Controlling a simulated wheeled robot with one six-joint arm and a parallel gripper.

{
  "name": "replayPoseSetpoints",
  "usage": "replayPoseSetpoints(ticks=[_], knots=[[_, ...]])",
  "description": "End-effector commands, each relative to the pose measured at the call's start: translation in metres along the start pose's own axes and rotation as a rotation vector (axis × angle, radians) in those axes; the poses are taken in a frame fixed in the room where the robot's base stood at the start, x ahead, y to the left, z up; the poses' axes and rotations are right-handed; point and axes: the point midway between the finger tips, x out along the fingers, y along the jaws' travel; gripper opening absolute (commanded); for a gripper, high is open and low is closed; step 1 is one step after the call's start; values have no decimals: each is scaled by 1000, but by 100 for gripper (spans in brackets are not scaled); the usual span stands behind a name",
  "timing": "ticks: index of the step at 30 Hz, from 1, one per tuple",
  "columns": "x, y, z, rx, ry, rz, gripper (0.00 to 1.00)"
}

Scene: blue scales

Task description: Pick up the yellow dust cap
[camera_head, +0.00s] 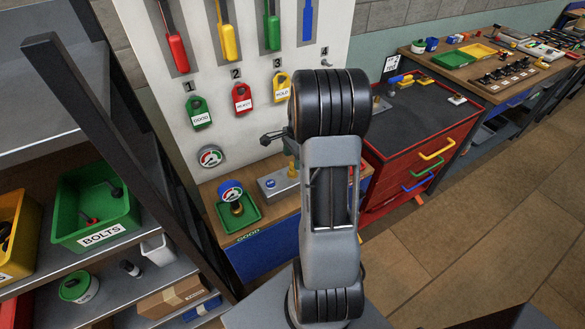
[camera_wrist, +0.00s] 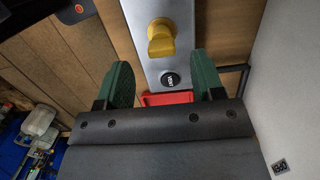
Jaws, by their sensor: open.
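The yellow dust cap (camera_wrist: 162,38) sits on a grey metal block (camera_wrist: 150,8) in the wrist view, above the midline between my fingers. It looks to be the small yellow piece (camera_head: 293,168) on the metal block (camera_head: 270,189) in the head view, partly hidden by my arm. My gripper (camera_wrist: 163,82) is open. Its two green fingers stand apart and point toward the block, with nothing held between them. The cap is beyond the fingertips and appears untouched. My arm hides most of the gripper in the head view.
A red tray (camera_wrist: 167,98) lies beyond the block's near end. A gauge (camera_head: 231,192) stands in a green tray (camera_head: 250,217) left of the block. A red drawer cabinet (camera_head: 420,165) stands right.

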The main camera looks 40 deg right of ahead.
Motion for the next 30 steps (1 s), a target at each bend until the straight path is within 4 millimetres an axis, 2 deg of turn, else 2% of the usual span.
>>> replayPoseSetpoints(ticks=[10,20,30], knots=[[42,-1,1,-2,-2,4,62],[47,-2,1,-2,0,1,62],[47,-2,1,-1,0,1,30]])
